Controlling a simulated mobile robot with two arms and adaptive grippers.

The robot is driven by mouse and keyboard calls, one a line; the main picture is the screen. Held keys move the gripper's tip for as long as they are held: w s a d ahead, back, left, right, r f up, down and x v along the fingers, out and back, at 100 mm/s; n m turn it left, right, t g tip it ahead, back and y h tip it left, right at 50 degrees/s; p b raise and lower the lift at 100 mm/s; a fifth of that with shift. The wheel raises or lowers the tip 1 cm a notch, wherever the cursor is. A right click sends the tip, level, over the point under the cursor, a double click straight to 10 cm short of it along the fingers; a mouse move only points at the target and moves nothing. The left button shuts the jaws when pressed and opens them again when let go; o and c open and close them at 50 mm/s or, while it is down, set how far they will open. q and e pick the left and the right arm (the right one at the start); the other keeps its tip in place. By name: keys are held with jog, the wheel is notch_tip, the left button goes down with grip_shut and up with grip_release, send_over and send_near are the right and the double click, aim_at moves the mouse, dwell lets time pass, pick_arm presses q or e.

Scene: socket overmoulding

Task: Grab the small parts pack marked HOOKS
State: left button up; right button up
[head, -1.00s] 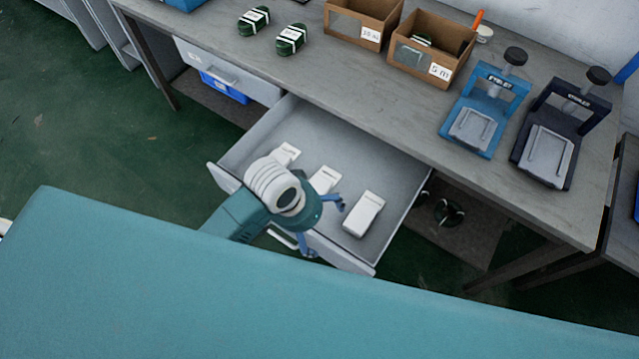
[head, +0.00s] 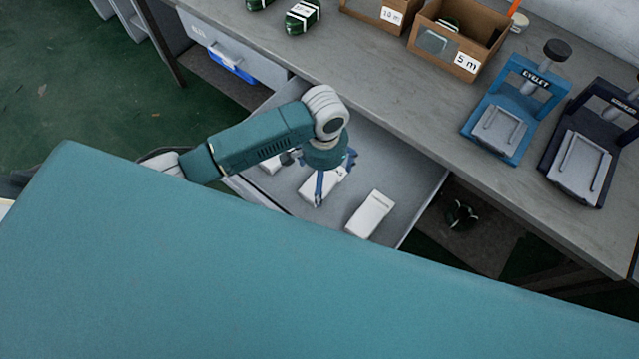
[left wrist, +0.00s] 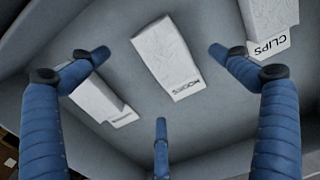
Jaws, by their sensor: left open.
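The white HOOKS pack (left wrist: 168,60) lies flat on the drawer floor in the left wrist view, its label upside down. It shows in the head view (head: 315,187), partly covered by my left gripper (head: 330,180). My left gripper (left wrist: 160,95) is open, its blue fingers spread around and above the pack, apart from it. The CLIPS pack (left wrist: 268,20) lies to one side; in the head view a white pack (head: 370,213) lies right of the gripper. Another white pack (left wrist: 97,98) lies partly behind a finger, its label unreadable. My right gripper is out of view.
The open grey drawer (head: 408,160) hangs under the grey workbench (head: 400,95). On the bench stand cardboard boxes (head: 425,42), a blue EYELET press (head: 505,120) and a dark press (head: 580,160). The drawer walls bound the room around the packs.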

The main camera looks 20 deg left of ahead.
pick_arm(q)
jog(key=shift+f, duration=0.35)
jog(key=f, duration=0.4)
jog(key=shift+s+f, duration=0.15)
jog(key=shift+s, duration=0.05)
jog(key=shift+w+f, duration=0.1)
jog(key=shift+f, duration=0.35)
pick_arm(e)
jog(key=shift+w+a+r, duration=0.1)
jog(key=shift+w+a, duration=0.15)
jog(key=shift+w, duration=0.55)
pick_arm(q)
jog(key=shift+c, duration=0.3)
jog(key=c, duration=1.2)
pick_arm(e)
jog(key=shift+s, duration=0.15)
